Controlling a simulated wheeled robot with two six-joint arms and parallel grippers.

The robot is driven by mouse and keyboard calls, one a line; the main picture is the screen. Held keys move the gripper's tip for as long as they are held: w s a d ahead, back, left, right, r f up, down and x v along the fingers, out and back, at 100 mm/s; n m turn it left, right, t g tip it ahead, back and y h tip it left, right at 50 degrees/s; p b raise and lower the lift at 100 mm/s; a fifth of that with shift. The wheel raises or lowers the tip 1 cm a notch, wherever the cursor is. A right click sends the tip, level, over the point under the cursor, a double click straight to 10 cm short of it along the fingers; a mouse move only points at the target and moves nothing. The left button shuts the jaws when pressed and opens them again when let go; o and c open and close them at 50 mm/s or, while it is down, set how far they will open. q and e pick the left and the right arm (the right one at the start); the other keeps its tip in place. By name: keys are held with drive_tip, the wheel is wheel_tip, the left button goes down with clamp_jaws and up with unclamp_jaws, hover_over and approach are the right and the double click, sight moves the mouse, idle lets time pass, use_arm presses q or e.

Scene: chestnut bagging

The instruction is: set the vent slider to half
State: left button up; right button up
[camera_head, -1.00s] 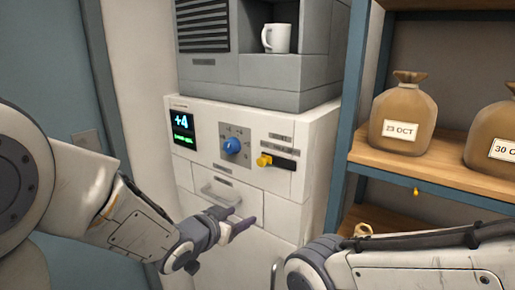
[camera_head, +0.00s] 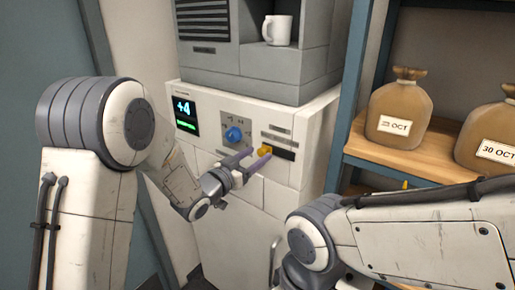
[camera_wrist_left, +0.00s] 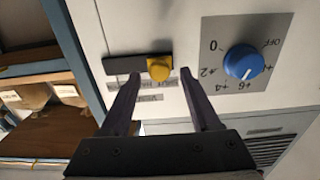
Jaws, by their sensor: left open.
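The vent slider is a yellow knob (camera_head: 265,151) at the left end of a short black slot (camera_head: 285,154) on the white machine's front. In the left wrist view, turned over, the knob (camera_wrist_left: 159,68) sits at the slot's right end, with the black slot (camera_wrist_left: 121,65) running left. My left gripper (camera_head: 261,156) is open at the knob. In the wrist view its fingertips (camera_wrist_left: 159,78) lie on either side of the knob, with gaps between. I cannot tell how deep they reach around it. My right gripper is out of view; only its arm shows.
A drawer is below. A mug (camera_head: 278,31) stands in the grey unit above. Brown sacks (camera_head: 398,105) stand on a wooden shelf (camera_head: 400,160) at right.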

use_arm(q)
drive_tip(key=shift+w+d, duration=0.4)
drive_tip(key=shift+w, duration=0.2)
clamp_jaws()
idle(1.1)
